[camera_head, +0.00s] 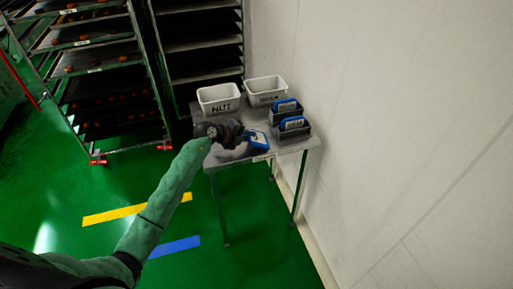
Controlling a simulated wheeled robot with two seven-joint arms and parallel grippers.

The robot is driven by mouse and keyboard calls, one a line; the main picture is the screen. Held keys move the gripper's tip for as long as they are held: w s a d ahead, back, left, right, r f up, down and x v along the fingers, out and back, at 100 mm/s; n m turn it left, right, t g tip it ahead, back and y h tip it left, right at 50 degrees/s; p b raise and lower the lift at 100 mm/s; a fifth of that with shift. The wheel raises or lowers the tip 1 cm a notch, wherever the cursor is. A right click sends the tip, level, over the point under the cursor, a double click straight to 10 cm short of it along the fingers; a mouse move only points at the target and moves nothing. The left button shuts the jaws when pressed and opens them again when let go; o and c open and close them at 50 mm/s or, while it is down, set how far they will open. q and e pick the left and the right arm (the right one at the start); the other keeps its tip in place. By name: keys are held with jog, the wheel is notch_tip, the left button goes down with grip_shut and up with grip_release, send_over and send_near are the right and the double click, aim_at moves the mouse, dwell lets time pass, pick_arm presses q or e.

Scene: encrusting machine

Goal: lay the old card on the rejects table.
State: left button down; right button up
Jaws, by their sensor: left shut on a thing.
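My left gripper (242,135) is shut on a blue-and-white card (257,139), which I take to be the old card. It holds the card over the front part of a small grey table (293,143) by the wall. The card is tilted; I cannot tell whether it touches the tabletop. The fingers are dark and small, and they hide part of the card and table. A small label sits on the table's front edge, too small to read. My right gripper is not in view.
A white bin marked NUT (219,99) and a second white bin (265,91) stand at the table's back. Two dark holders with blue cards (294,124) stand at its right. Tray racks (100,75) stand at the left. The green floor in front is clear.

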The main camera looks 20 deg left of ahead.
pick_arm(q)
jog(key=c, duration=1.6)
grip_release()
jog(key=shift+s+a+r, duration=0.1)
jog(key=shift+p+v, duration=1)
jog(key=shift+v, duration=0.2)
jog(key=p+v, duration=0.2)
jog(key=v, duration=0.1)
jog(key=shift+a+r, duration=0.1)
jog(key=shift+p+v, duration=0.5)
jog(key=shift+v, duration=0.5)
